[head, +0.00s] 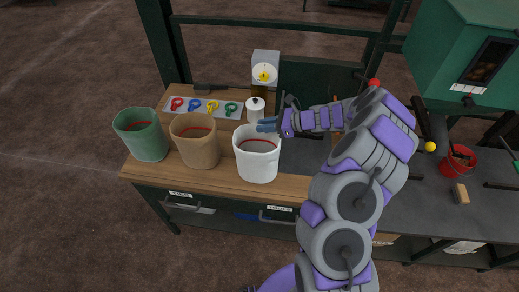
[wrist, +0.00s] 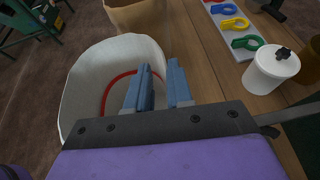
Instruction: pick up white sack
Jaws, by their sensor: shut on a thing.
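The white sack (head: 257,166) stands upright and open-topped at the right end of a row of sacks on the wooden bench top. A red line runs around its inside. My gripper (head: 266,125) is at its back right rim, reaching in from the right. In the wrist view my gripper's two blue fingers (wrist: 160,88) are close together and shut on the right rim of the white sack (wrist: 82,88). The fingers hide the pinched part of the rim. The sack appears to rest on the bench.
A tan sack (head: 196,143) and a green sack (head: 142,136) stand to the left. A white lidded pot (head: 256,109) is close behind. A tray of coloured clips (head: 203,107) and a scale (head: 265,72) are at the back. A red bucket (head: 458,160) stands on the right bench.

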